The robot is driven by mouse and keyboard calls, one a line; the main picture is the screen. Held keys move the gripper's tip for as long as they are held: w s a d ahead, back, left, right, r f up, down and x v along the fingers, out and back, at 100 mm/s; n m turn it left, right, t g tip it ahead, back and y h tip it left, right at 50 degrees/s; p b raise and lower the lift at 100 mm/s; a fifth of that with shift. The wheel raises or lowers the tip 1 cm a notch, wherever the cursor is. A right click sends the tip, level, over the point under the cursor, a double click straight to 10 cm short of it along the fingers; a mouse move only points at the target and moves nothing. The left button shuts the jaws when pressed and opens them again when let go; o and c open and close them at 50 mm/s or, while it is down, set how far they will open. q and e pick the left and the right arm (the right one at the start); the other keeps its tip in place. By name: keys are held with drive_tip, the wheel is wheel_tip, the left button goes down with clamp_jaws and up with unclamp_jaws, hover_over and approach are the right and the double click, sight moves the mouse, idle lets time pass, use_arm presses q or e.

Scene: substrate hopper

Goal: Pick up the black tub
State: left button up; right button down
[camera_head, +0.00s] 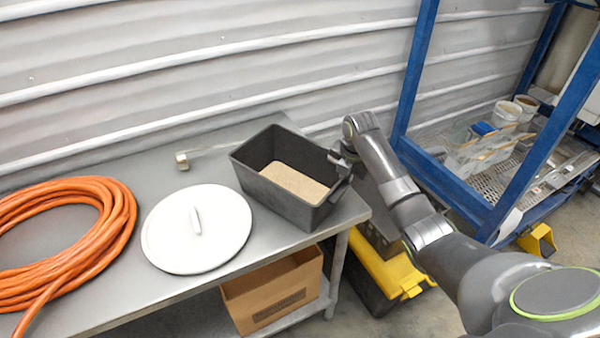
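The black tub (273,197) stands upright on the grey metal table, near its right end. It is open at the top, with tan granular material (293,183) in it. My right arm comes in from the right, and my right gripper (341,164) is at the tub's right rim. The fingers are small and partly hidden against the dark rim, so I cannot tell whether they are open or shut on it. My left gripper is not in view.
A white round lid (196,244) with a handle lies left of the tub on the table (120,302). A coiled orange hose (118,228) lies farther left. A cardboard box (272,296) is on the lower shelf. A blue frame (412,70) stands behind my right arm.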

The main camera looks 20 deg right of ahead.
drive_tip(key=shift+d, duration=0.1)
idle(0.4)
drive_tip(key=shift+r, duration=0.15)
wheel_tip(320, 180, up, 8)
drive_tip(key=shift+w+r+b, duration=0.1)
drive_tip(key=shift+r+b, duration=0.15)
drive_tip(key=shift+b, duration=0.9)
drive_tip(key=shift+r, duration=0.6)
